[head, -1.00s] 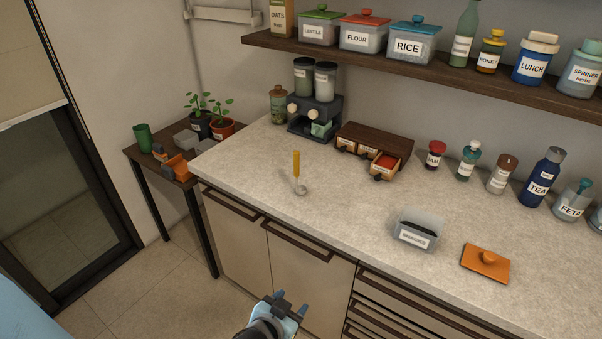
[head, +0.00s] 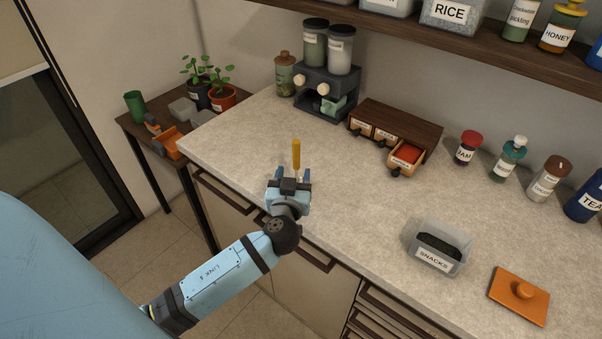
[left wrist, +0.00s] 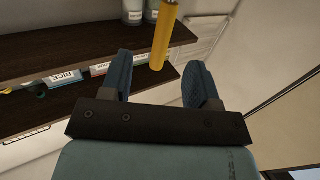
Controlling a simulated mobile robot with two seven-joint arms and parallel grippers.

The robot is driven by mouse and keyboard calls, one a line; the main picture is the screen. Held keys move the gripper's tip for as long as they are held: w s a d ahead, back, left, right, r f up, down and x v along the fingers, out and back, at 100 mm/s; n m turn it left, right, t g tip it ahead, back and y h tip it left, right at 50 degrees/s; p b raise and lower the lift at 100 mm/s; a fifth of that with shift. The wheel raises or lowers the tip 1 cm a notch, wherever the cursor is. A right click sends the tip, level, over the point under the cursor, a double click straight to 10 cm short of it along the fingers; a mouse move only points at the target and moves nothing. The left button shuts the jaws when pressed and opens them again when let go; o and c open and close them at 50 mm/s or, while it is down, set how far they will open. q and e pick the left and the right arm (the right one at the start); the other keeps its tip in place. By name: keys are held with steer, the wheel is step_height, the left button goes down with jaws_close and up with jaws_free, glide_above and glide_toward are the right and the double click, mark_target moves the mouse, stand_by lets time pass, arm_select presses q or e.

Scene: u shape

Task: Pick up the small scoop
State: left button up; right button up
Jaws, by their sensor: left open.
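The small scoop (head: 296,153) has a yellow handle that stands up above the counter near its front left edge. Its bowl is hidden behind my left gripper in the head view. My left gripper (head: 289,175) is open, just in front of the scoop. In the left wrist view, the yellow handle (left wrist: 164,33) comes down from the top, beyond and between the two blue fingers (left wrist: 160,80), and I see no finger touching it. My right gripper is not in view.
A snacks container (head: 437,246) and an orange lid (head: 519,294) lie on the counter to the right. A small drawer box (head: 395,130) and a two-jar dispenser (head: 326,75) stand at the back. The dark shelf (head: 420,38) overhangs. The counter around the scoop is clear.

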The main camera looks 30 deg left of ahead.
mark_target(297, 160)
arm_select(q)
steer(key=x, duration=0.3)
steer(key=shift+w+a+p, duration=0.2)
steer(key=shift+w+p, duration=0.1)
steer(key=x, duration=0.1)
steer(key=p+x, duration=0.1)
steer(key=x, duration=0.1)
steer(key=p+x, duration=0.1)
steer(key=x, duration=0.1)
steer(key=shift+w+a+f, duration=0.1)
steer(key=shift+a+f, duration=0.1)
steer(key=shift+f, duration=0.1)
jaws_close()
